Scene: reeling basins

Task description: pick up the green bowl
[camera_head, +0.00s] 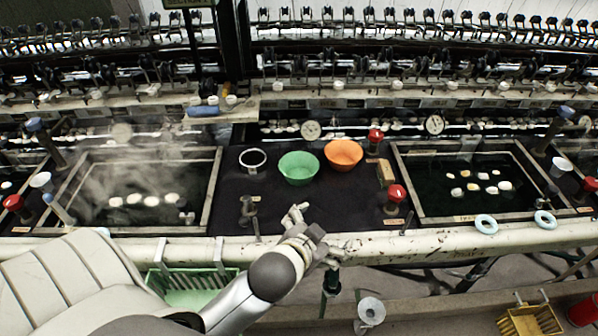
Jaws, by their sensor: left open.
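The green bowl (298,168) stands upright on the black surface between the two basins, and its inside looks empty. An orange bowl (343,154) is just to its right and slightly farther back, very close to it. My left gripper (297,213) is in front of the green bowl, nearer to me, above the front edge of the black surface. It is open, apart from the bowl, and nothing shows between its fingers. My right gripper is not in view.
Steaming basins with pale cocoons lie left (213,190) and right (398,165). A white ring-shaped item (253,160) is left of the green bowl. A metal fitting (248,208) stands at front left. Red-topped knobs (396,193) stand at right. A pale rail (440,243) runs along the front.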

